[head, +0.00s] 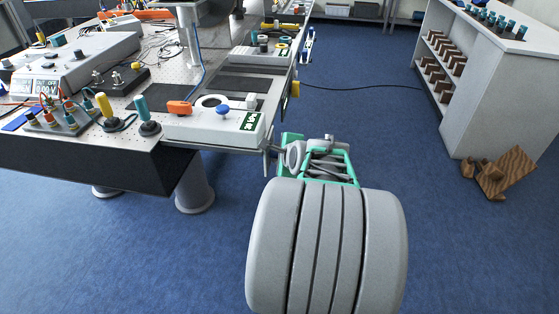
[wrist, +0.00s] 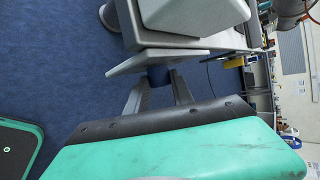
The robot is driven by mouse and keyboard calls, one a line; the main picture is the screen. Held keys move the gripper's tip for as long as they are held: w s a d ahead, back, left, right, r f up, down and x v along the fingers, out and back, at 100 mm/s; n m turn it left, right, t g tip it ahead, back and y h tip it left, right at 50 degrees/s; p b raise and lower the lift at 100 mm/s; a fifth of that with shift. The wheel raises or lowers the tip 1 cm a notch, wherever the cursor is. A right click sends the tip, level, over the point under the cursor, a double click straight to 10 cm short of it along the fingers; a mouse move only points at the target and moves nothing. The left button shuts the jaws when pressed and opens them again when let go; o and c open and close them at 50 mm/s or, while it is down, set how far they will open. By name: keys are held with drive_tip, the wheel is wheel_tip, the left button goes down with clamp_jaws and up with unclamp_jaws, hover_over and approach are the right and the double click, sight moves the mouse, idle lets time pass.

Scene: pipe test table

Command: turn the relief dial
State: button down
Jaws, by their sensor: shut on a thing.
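The relief dial (wrist: 158,77) appears as a short dark blue knob on a grey plate in the wrist view. My gripper (wrist: 158,83) has a finger on either side of it and is shut on it. In the head view my gripper (head: 269,153) reaches the right side of the table beside a white box (head: 190,130). The dial is hidden there behind the fingers and the box edge. How far the dial is turned cannot be seen.
The white box carries an orange handle (head: 179,107), a blue knob (head: 222,110) and a green label. A grey console (head: 75,65) and upright coloured knobs crowd the table. Blue floor lies open to the right, up to a grey shelf unit (head: 480,80) with brown blocks beside it.

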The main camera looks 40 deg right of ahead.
drive_tip(key=shift+t, duration=0.3)
drive_tip(key=c, duration=1.1)
unclamp_jaws()
drive_tip(key=v, duration=0.8)
drive_tip(key=shift+w+a, duration=0.1)
